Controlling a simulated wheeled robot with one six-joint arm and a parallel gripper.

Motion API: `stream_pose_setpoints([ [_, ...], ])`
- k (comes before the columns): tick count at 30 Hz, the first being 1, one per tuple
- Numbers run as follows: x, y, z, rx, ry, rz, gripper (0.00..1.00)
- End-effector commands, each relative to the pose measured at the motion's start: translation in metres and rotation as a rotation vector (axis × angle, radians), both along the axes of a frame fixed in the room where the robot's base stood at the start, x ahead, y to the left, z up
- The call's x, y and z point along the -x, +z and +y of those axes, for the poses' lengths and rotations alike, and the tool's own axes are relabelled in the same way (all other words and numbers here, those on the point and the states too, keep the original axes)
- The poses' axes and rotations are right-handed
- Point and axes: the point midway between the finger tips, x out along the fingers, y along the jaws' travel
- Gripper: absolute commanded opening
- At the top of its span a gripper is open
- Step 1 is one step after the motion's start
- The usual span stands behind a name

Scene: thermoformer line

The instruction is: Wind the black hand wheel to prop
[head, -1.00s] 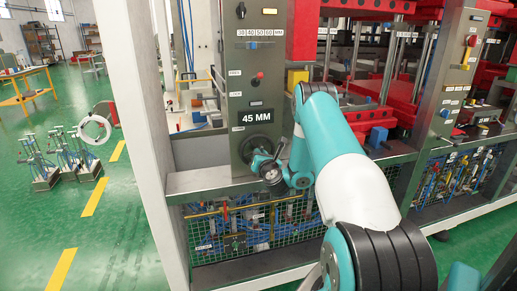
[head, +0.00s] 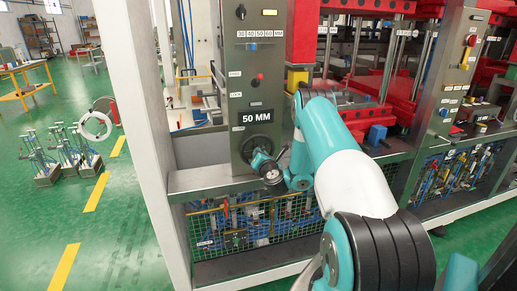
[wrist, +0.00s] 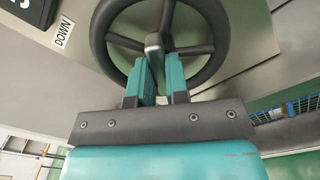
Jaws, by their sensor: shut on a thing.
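The black hand wheel (wrist: 219,30) fills the top of the wrist view, with its rim and several spokes showing. In the head view the hand wheel (head: 257,143) sits low on the grey control post, partly hidden by my wrist. My gripper (wrist: 162,58) is shut on the wheel near its middle, where a grey stub shows at the fingertips. Exactly which part lies between the fingers is hard to tell. In the head view my gripper (head: 263,158) reaches the wheel from below right. The display (head: 258,117) above the wheel reads 50 MM.
The grey post (head: 245,60) carries a row of number labels (head: 262,33), a dark selector knob (head: 241,12) and a red knob (head: 259,77). A DOWN label (wrist: 63,34) is beside the wheel. A metal ledge (head: 215,179) and green mesh guard (head: 240,235) lie below.

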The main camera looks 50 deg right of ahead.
Motion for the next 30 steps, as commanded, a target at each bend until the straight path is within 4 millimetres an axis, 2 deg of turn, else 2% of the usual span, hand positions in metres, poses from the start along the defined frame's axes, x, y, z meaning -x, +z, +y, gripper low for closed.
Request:
stream_pose_setpoints([
  [10,0.0003,0.0031,-0.0020,-0.013,-0.005,-0.014,0.00],
  [23,0.0001,0.0037,-0.0019,-0.192,-0.004,-0.125,0.00],
  [24,0.0001,0.0026,-0.0019,-0.196,-0.004,-0.127,0.19],
  [27,-0.0001,0.0017,-0.0014,-0.195,-0.002,-0.125,0.42],
  [30,-0.0002,0.0011,-0.0008,-0.194,-0.002,-0.123,0.45],
])
